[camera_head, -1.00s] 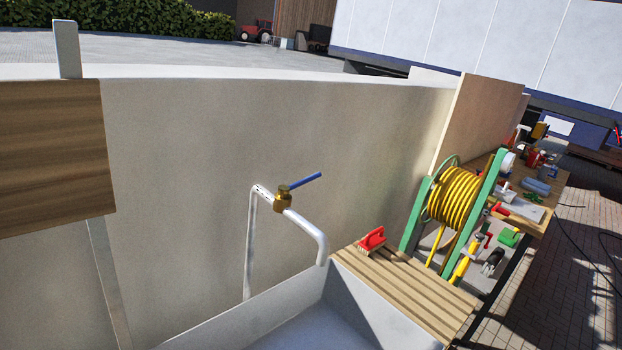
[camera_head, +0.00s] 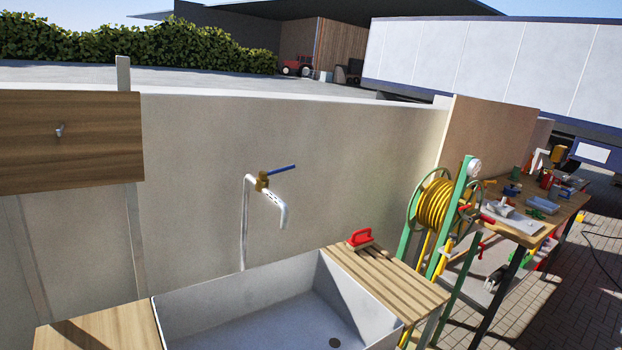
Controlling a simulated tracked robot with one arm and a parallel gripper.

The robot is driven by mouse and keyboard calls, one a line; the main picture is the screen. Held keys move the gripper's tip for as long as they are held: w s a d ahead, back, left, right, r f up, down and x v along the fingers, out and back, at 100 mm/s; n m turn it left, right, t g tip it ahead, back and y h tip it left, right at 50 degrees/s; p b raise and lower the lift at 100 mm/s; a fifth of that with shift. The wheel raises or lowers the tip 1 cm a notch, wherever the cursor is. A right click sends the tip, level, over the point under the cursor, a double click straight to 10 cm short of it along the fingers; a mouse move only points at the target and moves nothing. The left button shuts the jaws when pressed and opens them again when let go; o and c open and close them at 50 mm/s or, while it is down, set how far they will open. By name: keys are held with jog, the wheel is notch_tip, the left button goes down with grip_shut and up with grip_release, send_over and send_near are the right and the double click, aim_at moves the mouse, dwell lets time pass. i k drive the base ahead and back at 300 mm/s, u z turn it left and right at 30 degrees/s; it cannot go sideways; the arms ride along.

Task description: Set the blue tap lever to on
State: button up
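The blue tap lever (camera_head: 281,169) sits on a brass valve (camera_head: 262,181) on a white bent pipe (camera_head: 245,225). It points to the right and slightly up, roughly in line with the pipe's top run as far as I can tell. The pipe's spout (camera_head: 284,215) bends down over a grey sink basin (camera_head: 240,322), in front of a pale wall. No water shows at the spout. My gripper is not in this view.
A slatted wooden board (camera_head: 385,285) with a red brush (camera_head: 359,239) is right of the basin. A yellow hose reel (camera_head: 434,205) and a cluttered workbench (camera_head: 520,232) stand further right. A wooden panel (camera_head: 70,140) is at the left; a wooden board (camera_head: 110,325) lies left of the basin.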

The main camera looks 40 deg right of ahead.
aim_at(263, 175)
jog(key=z, duration=0.9)
jog(key=i, duration=2.15)
jog(key=u, duration=1)
